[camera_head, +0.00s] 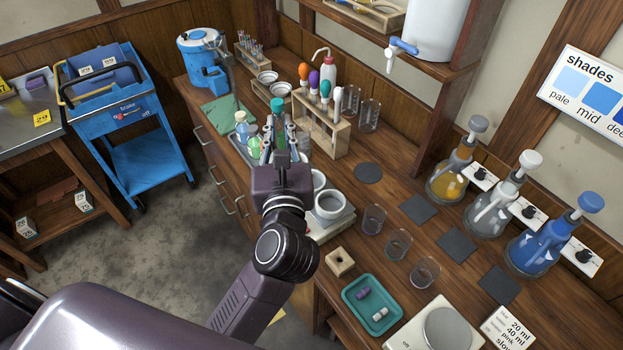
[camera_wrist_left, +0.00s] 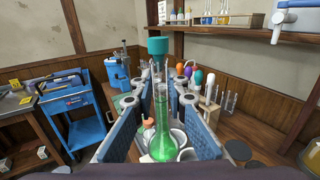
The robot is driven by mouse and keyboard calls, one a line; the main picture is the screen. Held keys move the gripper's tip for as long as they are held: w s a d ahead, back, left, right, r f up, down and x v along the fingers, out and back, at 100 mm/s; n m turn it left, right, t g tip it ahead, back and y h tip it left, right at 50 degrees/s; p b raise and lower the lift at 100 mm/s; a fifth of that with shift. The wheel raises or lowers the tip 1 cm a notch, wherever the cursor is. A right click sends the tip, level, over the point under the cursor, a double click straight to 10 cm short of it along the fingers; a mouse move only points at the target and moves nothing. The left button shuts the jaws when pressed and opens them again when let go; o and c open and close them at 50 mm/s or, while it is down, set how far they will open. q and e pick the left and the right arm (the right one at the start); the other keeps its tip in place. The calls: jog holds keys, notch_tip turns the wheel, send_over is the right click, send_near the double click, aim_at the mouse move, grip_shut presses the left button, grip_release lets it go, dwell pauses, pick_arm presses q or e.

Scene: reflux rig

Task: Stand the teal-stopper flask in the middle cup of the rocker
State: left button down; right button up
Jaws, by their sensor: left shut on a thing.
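The teal-stopper flask (camera_wrist_left: 162,143) stands roughly upright between the fingers of my left gripper (camera_head: 278,143), clear glass with green liquid low inside. Its teal stopper (camera_wrist_left: 158,46) sits above the fingers in the left wrist view. The gripper is shut on the flask's neck. The rocker (camera_head: 336,229) is a pale base with round whitish cups beside and partly under the gripper. The near cup (camera_head: 330,206) looks empty; the others are partly hidden by my gripper. I cannot tell whether the flask's bottom touches a cup. My right gripper is out of view.
A grey tray (camera_head: 238,152) with small flasks lies left of the gripper. A wooden rack (camera_head: 322,133) with colored-top droppers stands close behind. Glass beakers (camera_head: 373,219), a teal tray (camera_head: 371,307) and dark mats (camera_head: 418,209) lie to the right.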

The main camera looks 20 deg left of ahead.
pick_arm(q)
jog(key=w+d+r+p, duration=0.3)
jog(key=w+d+r, duration=0.25)
jog(key=r, duration=0.45)
notch_tip(320, 180, down, 16)
jog(key=b, duration=1.4)
jog(key=shift+w+a, duration=0.2)
jog(key=shift+a, duration=0.15)
jog(key=shift+f+b, duration=0.1)
jog(key=shift+b, duration=0.25)
jog(key=shift+f+b, duration=1.8)
jog(key=shift+f, duration=0.35)
jog(key=c, duration=1.9)
grip_release()
jog(key=shift+c, duration=0.2)
